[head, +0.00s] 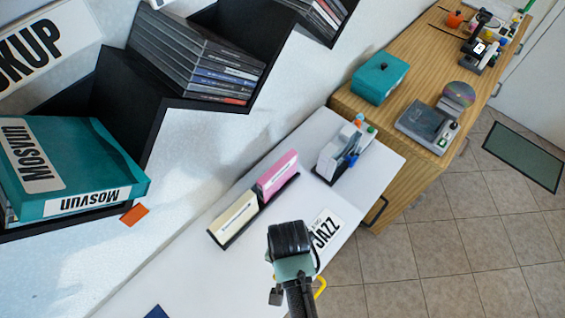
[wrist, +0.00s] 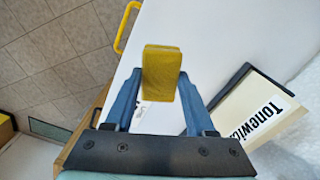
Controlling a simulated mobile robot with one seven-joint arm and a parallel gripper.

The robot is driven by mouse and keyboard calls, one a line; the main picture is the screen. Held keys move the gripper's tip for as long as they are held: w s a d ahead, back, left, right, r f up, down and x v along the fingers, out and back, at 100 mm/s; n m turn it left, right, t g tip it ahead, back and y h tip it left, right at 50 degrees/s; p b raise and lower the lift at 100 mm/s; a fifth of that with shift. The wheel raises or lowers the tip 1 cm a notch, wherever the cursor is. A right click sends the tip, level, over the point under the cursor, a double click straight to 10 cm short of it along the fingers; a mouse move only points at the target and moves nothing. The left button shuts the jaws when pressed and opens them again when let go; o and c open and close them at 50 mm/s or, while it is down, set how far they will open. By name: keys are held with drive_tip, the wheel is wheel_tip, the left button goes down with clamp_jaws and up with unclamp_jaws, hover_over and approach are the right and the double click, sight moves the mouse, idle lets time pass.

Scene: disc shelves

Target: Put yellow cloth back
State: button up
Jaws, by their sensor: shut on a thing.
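The yellow cloth (wrist: 161,68) looks like a folded, upright yellow block in the wrist view. My gripper (wrist: 161,88) is shut on it, with one blue finger on each side. In the head view my gripper (head: 290,240) is over the front part of the white worktop, beside the JAZZ card (head: 325,230). I cannot make out the cloth in that view; my gripper hides it. The wrist view shows white worktop below the cloth, but I cannot tell how high it is held.
A black rack (head: 262,207) holds a pink and a cream block. A holder (head: 337,155) with bottles stands behind it. A yellow handle (head: 320,287) sticks out at the front edge. A wooden counter (head: 425,75) adjoins. Black zigzag shelves (head: 135,90) hang on the left wall.

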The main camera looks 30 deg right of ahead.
drive_tip(key=f, duration=0.2)
drive_tip(key=shift+s+f, duration=0.35)
drive_tip(key=shift+w+f, duration=0.15)
drive_tip(key=shift+f, duration=2.45)
drive_tip(key=shift+f, duration=0.1)
drive_tip(key=o, duration=1.2)
wheel_tip(320, 180, up, 12)
drive_tip(key=shift+r, duration=0.15)
